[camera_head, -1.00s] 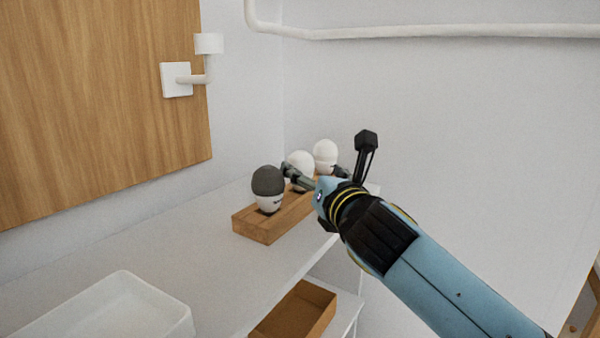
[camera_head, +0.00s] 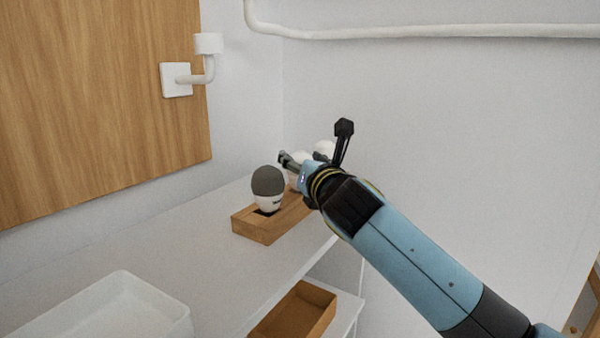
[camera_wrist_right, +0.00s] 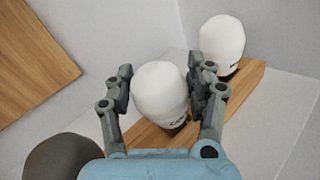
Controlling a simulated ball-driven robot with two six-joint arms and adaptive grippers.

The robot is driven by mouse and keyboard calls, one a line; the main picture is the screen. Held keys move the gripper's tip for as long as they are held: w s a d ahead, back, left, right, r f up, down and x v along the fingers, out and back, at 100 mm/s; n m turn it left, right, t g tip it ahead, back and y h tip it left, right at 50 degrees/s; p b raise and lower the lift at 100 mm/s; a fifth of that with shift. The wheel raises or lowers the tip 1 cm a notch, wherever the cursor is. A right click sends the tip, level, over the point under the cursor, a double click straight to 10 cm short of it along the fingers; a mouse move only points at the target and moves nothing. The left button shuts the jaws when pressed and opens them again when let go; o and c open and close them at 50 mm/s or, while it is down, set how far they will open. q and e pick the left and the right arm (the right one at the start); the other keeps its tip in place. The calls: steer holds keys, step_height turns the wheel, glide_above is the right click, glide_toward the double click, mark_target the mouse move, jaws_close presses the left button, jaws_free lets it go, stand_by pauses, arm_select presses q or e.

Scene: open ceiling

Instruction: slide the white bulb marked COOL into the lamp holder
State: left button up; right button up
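A white lamp holder (camera_head: 208,44) sits on a bent arm from a square plate on the wooden panel; nothing shows in it. A wooden rack (camera_head: 258,229) on the shelf holds a dark-topped bulb (camera_head: 268,181), a middle white bulb (camera_wrist_right: 160,92) and a far white bulb (camera_head: 325,147), which also shows in the right wrist view (camera_wrist_right: 222,40). My right gripper (camera_wrist_right: 160,88) is open, its fingers on either side of the middle bulb with gaps. That bulb's lettering is mostly hidden, so I cannot fully read it. My left gripper is out of view.
A white tray (camera_head: 150,290) stands on the shelf at the front left. An open wooden box (camera_head: 302,312) sits on a lower shelf. A white pipe (camera_head: 420,32) runs along the wall above. The shelf between tray and rack is clear.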

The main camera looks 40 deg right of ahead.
steer(key=c, duration=0.6)
steer(key=shift+r, duration=0.1)
steer(key=shift+c, duration=0.2)
